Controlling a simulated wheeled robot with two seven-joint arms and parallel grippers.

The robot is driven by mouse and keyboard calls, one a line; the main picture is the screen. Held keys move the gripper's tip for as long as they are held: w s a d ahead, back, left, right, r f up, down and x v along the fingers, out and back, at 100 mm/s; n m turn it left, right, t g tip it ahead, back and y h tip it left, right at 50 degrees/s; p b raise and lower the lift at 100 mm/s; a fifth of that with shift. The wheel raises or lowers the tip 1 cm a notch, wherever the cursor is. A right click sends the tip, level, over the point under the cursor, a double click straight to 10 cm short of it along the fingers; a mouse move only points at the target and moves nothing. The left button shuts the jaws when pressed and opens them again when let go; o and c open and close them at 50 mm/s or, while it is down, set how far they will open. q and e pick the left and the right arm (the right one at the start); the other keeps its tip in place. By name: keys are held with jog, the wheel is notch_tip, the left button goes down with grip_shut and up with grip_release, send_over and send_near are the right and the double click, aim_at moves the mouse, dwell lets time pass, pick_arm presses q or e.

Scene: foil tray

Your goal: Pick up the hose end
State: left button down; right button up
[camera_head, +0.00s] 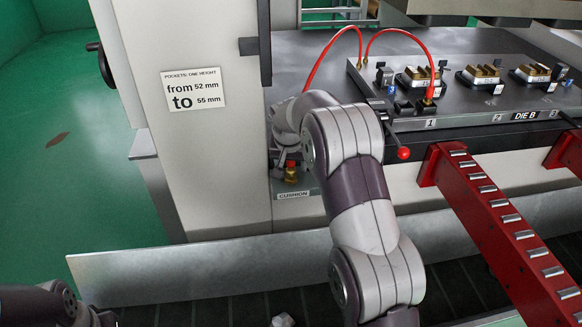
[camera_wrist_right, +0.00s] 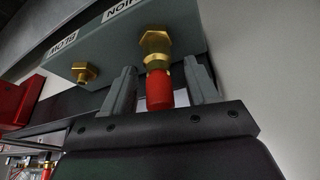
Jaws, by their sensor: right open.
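The hose end, a red sleeve (camera_wrist_right: 158,90) with a brass fitting (camera_wrist_right: 156,48), is at the grey port block (camera_wrist_right: 105,50) in the right wrist view. In the head view, its red and brass parts (camera_head: 291,172) show above the CUSHION label. My right gripper (camera_wrist_right: 162,72) is open, with one finger on each side of the red sleeve. Gaps show between the sleeve and both fingers. In the head view, my right arm hides most of this gripper. My left arm shows at the bottom left; its gripper is not visible.
A red hose (camera_head: 395,32) arches to a fitting on the grey die plate (camera_head: 480,102). A red-knobbed lever (camera_head: 403,153) juts out near my right arm. A red roller rail (camera_head: 490,225) stands at the right. A second brass port (camera_wrist_right: 83,73) is beside the hose end.

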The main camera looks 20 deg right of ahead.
jog(key=shift+r, duration=0.1)
grip_shut()
